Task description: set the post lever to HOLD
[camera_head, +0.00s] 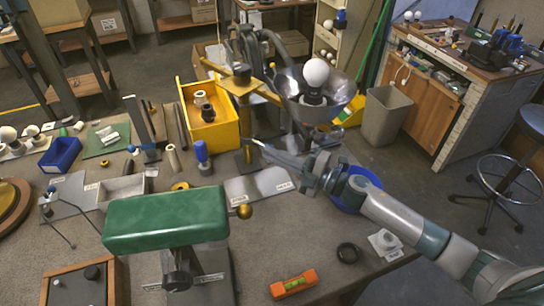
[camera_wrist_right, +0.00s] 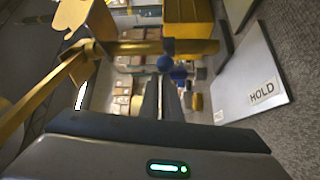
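My right gripper (camera_head: 254,144) reaches in from the right, low beside the yellow post (camera_head: 243,88). The post also shows there as a yellow bar (camera_wrist_right: 188,47) beyond the fingertips. I cannot make out the lever's setting. A light plate (camera_head: 258,184) lies below the gripper; its label reads HOLD (camera_wrist_right: 262,92). My left gripper is not in view.
A yellow bin (camera_head: 212,128) stands behind the post, left of a lamp head with a white bulb (camera_head: 316,72). A blue-handled tool (camera_head: 202,150) stands left of the gripper. A green padded block (camera_head: 165,220) and an orange level (camera_head: 293,284) are in front.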

